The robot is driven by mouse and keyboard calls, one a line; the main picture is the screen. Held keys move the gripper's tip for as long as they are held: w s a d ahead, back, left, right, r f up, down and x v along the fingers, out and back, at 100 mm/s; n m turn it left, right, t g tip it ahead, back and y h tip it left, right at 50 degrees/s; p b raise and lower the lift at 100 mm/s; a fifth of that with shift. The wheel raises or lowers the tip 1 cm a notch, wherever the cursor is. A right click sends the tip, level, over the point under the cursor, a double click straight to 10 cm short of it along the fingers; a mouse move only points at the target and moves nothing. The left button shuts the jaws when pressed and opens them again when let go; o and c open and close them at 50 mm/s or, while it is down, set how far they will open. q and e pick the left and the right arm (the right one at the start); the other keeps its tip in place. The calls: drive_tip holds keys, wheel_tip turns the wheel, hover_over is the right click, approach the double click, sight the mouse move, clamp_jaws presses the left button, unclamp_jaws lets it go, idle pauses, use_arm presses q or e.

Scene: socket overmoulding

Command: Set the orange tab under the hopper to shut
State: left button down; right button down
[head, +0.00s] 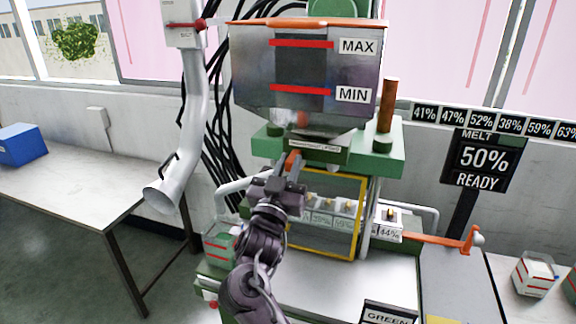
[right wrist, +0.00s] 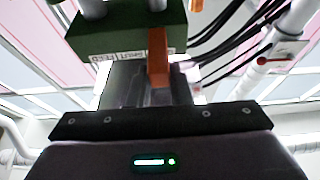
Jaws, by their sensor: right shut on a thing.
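The orange tab (head: 293,158) sits under the hopper (head: 345,75), at the left end of a small label strip (head: 318,147). In the right wrist view the orange tab (right wrist: 158,55) stands upright beside the label strip (right wrist: 118,55), whose words look like SHUT and FEED. My right gripper (head: 289,174) reaches up from below and is shut on the orange tab. Its fingers (right wrist: 155,90) close around the tab's lower part. In the head view my gripper hides part of the tab. My left gripper is not in view.
A green block (head: 385,150) carries the hopper. A yellow-framed guard (head: 362,205) is right of my gripper, with small sockets behind it. A white pipe (head: 185,150) hangs on the left. An orange lever (head: 435,240) sticks out at right. A MELT screen (head: 484,160) reads 50% READY.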

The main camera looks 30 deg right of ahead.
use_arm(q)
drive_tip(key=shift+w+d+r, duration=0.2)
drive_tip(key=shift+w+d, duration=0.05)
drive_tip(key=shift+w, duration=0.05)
use_arm(e)
drive_tip(key=s+d, duration=0.2)
drive_tip(key=s, duration=0.1)
drive_tip(key=shift+d, duration=0.25)
drive_tip(key=c, duration=1.7)
unclamp_jaws()
drive_tip(key=o, duration=0.4)
drive_tip(key=shift+w+d+f, duration=0.1)
drive_tip(key=shift+d+f, duration=0.05)
drive_tip(key=shift+d, duration=0.1)
use_arm(q)
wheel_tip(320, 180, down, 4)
drive_tip(key=b, duration=0.3)
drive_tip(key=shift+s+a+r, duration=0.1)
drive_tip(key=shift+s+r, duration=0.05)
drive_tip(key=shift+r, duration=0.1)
use_arm(e)
drive_tip(key=v, duration=0.8)
